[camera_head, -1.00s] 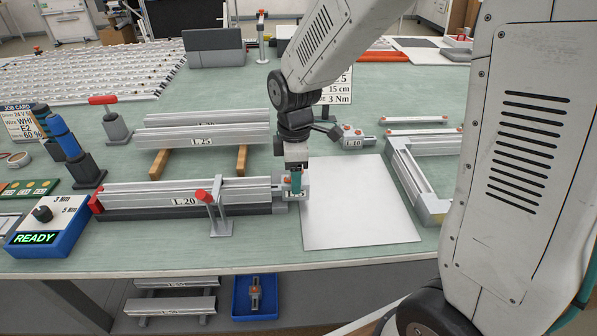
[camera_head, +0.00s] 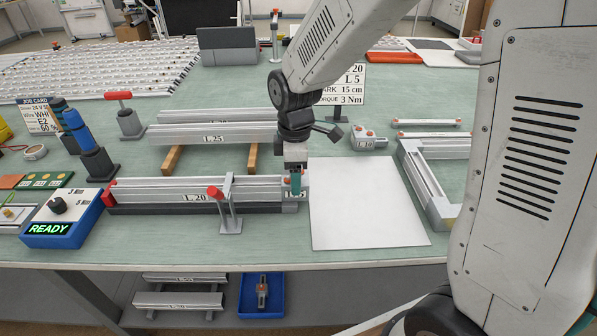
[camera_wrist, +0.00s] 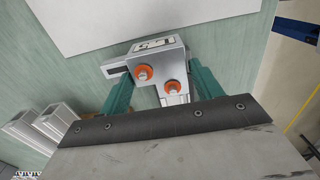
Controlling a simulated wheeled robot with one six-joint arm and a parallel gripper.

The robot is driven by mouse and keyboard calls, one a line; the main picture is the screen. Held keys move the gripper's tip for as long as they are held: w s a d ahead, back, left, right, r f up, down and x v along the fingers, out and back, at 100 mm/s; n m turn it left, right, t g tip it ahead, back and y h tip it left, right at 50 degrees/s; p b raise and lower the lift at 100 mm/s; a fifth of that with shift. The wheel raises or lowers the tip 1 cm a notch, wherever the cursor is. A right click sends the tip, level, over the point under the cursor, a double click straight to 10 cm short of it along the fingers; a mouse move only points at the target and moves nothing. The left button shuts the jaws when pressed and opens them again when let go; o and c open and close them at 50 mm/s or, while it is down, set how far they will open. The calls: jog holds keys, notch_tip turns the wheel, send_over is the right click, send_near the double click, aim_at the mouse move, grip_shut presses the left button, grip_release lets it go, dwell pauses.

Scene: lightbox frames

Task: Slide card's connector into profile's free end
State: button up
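The L 20 profile (camera_head: 165,196), a long silver rail, lies in a dark fixture on the bench, with a red-topped clamp (camera_head: 224,205) at its front. My gripper (camera_head: 295,184) is at the profile's right end, its teal fingers pointing down. It is shut on the L 5 connector (camera_wrist: 153,60), a small silver block with two orange screws. In the head view, the connector meets the profile's right end; fingers hide the joint, so I cannot tell how deep it sits. The job card (camera_head: 344,84) behind my arm lists L 20, L 5, 15 cm and 3 Nm.
A white sheet (camera_head: 365,205) lies clear right of the connector. An L 10 connector (camera_head: 364,140) stands behind it. An L 25 profile (camera_head: 245,138) rests on wooden blocks behind the fixture. A blue READY box (camera_head: 62,220) stands at the left.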

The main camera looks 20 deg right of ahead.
jog(key=shift+o, duration=1.2)
notch_tip(320, 180, up, 8)
jog(key=shift+f, duration=0.25)
jog(key=shift+r, duration=0.15)
